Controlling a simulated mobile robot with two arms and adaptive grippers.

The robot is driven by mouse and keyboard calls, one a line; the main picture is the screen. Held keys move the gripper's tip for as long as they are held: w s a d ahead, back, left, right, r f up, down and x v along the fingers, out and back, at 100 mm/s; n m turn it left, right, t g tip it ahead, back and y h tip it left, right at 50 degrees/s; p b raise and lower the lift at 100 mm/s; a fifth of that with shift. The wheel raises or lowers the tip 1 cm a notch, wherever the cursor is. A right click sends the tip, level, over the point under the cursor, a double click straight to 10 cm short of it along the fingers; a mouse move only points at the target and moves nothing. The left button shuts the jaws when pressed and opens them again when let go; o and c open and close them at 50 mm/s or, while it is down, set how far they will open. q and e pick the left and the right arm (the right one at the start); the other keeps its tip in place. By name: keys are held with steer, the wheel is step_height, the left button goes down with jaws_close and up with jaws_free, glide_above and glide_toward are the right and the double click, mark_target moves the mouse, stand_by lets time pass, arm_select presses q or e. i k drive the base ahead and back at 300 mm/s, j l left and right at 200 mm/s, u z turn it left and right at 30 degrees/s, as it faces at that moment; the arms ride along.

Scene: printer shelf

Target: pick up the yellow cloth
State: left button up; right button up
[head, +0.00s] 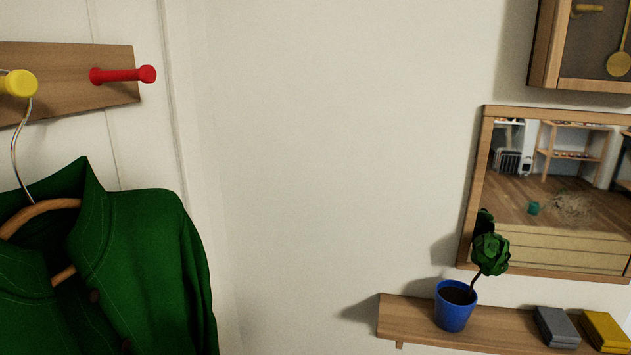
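A folded yellow cloth (605,331) lies on a wooden wall shelf (410,315) at the lower right of the head view. It is beside a folded grey cloth (556,327), which lies to its left. The right side of the yellow cloth is close to the picture's right edge. Neither of my grippers shows in the head view.
A blue pot (454,312) with a small green plant (491,254) stands on the shelf left of the cloths. A framed mirror (540,215) hangs above. A green jacket (140,265) hangs at left from a rack with a red peg (122,75) and yellow peg (18,83).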

mark_target(606, 334)
steer(key=z, duration=1.6)
